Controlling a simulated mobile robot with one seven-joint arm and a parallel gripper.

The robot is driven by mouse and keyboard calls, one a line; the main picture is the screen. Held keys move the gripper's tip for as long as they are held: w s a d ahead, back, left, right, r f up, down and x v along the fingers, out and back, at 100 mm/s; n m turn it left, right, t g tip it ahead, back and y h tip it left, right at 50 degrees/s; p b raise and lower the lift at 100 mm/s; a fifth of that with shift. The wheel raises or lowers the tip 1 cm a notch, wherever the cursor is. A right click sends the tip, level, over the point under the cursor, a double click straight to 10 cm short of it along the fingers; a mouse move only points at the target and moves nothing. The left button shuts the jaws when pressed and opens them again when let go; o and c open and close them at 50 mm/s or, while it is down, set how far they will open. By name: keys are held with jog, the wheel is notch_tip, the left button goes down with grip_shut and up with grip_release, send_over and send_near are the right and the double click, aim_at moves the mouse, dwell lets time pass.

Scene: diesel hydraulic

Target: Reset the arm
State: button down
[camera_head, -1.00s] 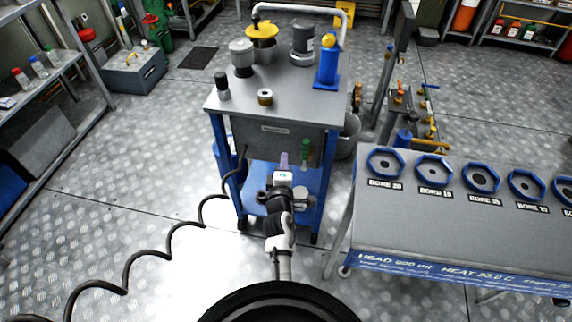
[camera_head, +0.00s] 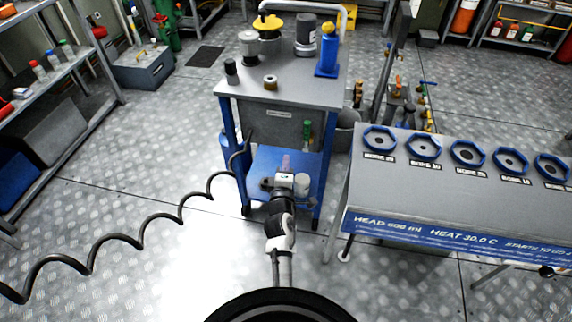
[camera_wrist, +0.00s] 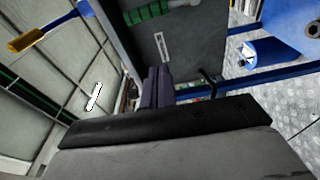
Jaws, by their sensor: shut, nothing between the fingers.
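My gripper (camera_head: 285,164) is at the end of my arm, which reaches forward from the bottom middle of the head view. Its fingers point away from me, toward the blue cart (camera_head: 320,180). In the picture they overlap the cart's front, below the grey box under its top; the exact gap cannot be told. In the wrist view the dark fingers of my gripper (camera_wrist: 157,86) stand side by side, shut, with nothing held.
The cart's grey top (camera_head: 300,88) carries a blue bottle (camera_head: 327,56) and several jars. A coiled black cable (camera_head: 125,240) hangs across the left. The floor at left (camera_head: 150,140) is clear.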

jog(key=shift+s, duration=0.3)
dwell(0.4)
